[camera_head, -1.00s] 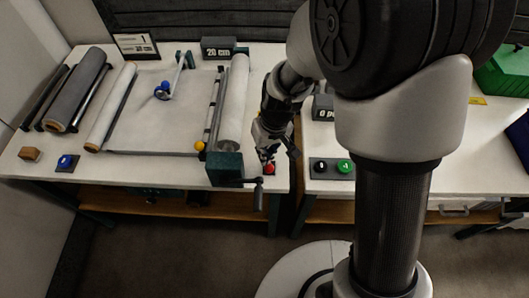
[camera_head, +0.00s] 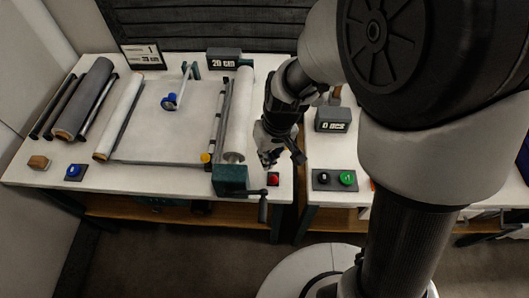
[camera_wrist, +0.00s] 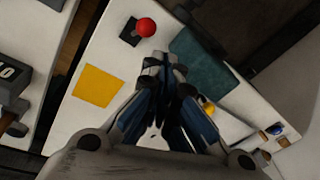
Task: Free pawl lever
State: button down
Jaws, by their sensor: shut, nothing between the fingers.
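A red round knob on a small dark base (camera_head: 273,179) sits at the table's front right corner, just right of the dark green winder block (camera_head: 230,180). It looks like the pawl lever, but its position is hard to tell. In the wrist view the red knob (camera_wrist: 147,27) shows beyond my fingertips, beside the teal block (camera_wrist: 205,60). My gripper (camera_head: 270,160) is shut and empty, held above the table a little behind the knob. In the wrist view my gripper's fingertips (camera_wrist: 162,62) are together and apart from the knob.
A crank handle (camera_head: 263,208) hangs off the table's front edge. A pale roll (camera_head: 240,115) and a yellow knob (camera_head: 206,157) lie left of my gripper. A button box (camera_head: 334,179) is on the right table, past a gap. A yellow square (camera_wrist: 97,85) lies on the white surface.

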jog(key=s+r, duration=0.1)
jog(key=r, duration=0.1)
jog(key=shift+s+d+r+p, duration=0.15)
jog(key=shift+s+r+p, duration=0.15)
jog(key=shift+s+p, duration=0.05)
jog(key=shift+r, duration=0.1)
